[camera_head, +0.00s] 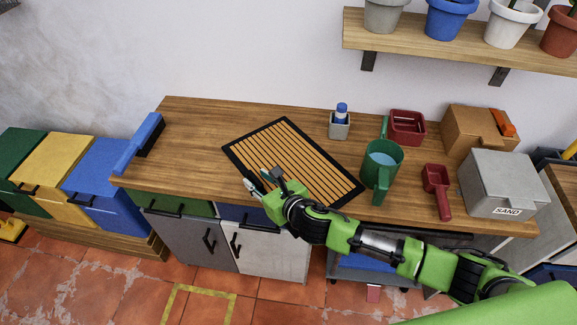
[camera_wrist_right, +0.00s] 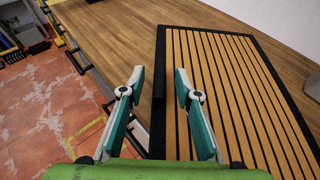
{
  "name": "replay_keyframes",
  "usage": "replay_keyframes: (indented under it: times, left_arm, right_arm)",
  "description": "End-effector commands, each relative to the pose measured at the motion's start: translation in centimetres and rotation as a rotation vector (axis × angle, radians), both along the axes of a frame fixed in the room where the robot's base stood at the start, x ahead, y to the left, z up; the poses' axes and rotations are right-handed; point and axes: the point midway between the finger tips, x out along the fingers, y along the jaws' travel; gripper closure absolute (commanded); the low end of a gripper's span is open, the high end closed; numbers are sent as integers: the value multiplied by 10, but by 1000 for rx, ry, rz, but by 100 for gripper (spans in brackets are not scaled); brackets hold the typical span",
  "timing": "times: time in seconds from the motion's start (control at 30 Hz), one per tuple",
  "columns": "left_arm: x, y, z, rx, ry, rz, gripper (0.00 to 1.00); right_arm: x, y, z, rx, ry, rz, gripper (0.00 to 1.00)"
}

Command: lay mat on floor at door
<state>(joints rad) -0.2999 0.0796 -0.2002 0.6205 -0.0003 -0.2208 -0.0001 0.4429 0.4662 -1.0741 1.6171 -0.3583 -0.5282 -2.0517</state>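The mat (camera_head: 292,162), slatted wood with a black border, lies flat and slantwise on the wooden counter (camera_head: 205,130). It also shows in the right wrist view (camera_wrist_right: 230,90). My right gripper (camera_head: 257,178) is at the mat's near-left edge in the head view. In the right wrist view its two teal fingers (camera_wrist_right: 158,75) are spread apart, with the mat's black edge between them in the picture. I cannot tell if they touch it. My left gripper is not in view. A yellow outline (camera_head: 202,290) is marked on the tiled floor; no door shows clearly.
A green watering can (camera_head: 382,165), a red scoop (camera_head: 437,190) and a grey sand box (camera_head: 500,182) stand right of the mat. Cabinets (camera_head: 205,245) front the counter. Coloured bins (camera_head: 100,185) stand left.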

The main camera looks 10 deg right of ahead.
Motion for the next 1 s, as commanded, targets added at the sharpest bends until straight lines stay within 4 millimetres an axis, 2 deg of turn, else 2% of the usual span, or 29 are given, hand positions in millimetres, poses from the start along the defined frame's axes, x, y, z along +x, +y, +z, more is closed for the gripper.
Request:
replay_keyframes:
  times: [0.2, 0.47, 0.5, 0.6, 0.63, 1.0]
  left_arm:
    - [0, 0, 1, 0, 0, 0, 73]
    - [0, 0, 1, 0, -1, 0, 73]
    - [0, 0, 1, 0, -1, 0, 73]
    - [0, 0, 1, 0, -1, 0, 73]
    - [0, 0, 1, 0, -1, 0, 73]
    - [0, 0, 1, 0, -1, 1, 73]
  right_arm:
    - [17, 10, -8, 1, 0, 0, 69]
    - [19, 11, -9, 0, 0, 0, 69]
    - [19, 11, -10, 0, 0, 0, 72]
    - [19, 11, -10, 0, 0, 0, 98]
    - [19, 10, -10, 0, 0, 0, 100]
    - [20, 11, -8, 0, -2, 2, 100]
